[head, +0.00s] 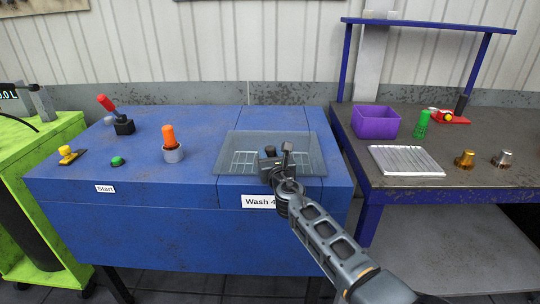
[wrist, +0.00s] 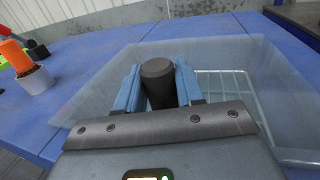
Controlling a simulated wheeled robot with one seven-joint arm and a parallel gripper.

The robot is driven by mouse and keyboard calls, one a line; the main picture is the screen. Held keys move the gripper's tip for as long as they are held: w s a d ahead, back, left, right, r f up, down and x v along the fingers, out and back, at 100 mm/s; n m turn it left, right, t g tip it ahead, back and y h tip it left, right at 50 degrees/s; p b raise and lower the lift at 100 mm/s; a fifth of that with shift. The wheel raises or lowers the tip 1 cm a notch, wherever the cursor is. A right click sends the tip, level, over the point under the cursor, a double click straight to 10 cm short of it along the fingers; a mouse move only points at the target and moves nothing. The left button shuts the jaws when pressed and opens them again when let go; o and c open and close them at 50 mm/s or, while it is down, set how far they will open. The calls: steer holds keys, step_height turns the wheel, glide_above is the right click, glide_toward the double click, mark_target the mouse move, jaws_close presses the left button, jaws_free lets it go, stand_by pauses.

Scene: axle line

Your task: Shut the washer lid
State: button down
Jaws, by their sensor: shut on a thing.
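The washer lid (head: 238,141) is a clear, greyish pane over the washer opening in the blue bench. A wire rack shows through it. In the wrist view the pane (wrist: 95,90) spreads around my gripper. I cannot tell whether it lies fully flat or is slightly raised. A dark round knob (wrist: 157,72) stands between my blue fingers. My gripper (wrist: 157,85) is shut on this knob.
Left on the blue bench (head: 150,200) are an orange-handled tool in a cup (head: 170,143), a red-handled lever (head: 116,115), a green button (head: 117,161) and a yellow knob (head: 70,154). A dark table at right holds a purple bin (head: 375,122) and a white ribbed tray (head: 405,161).

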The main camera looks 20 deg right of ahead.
steer(key=shift+s+a+f, duration=0.15)
steer(key=shift+s, duration=0.05)
steer(key=c, duration=0.8)
jaws_free()
steer(key=s+p, duration=0.3)
steer(key=s, duration=0.4)
steer(key=shift+s+a+p, duration=0.15)
steer(key=shift+s+p, duration=0.2)
steer(key=shift+s, duration=0.1)
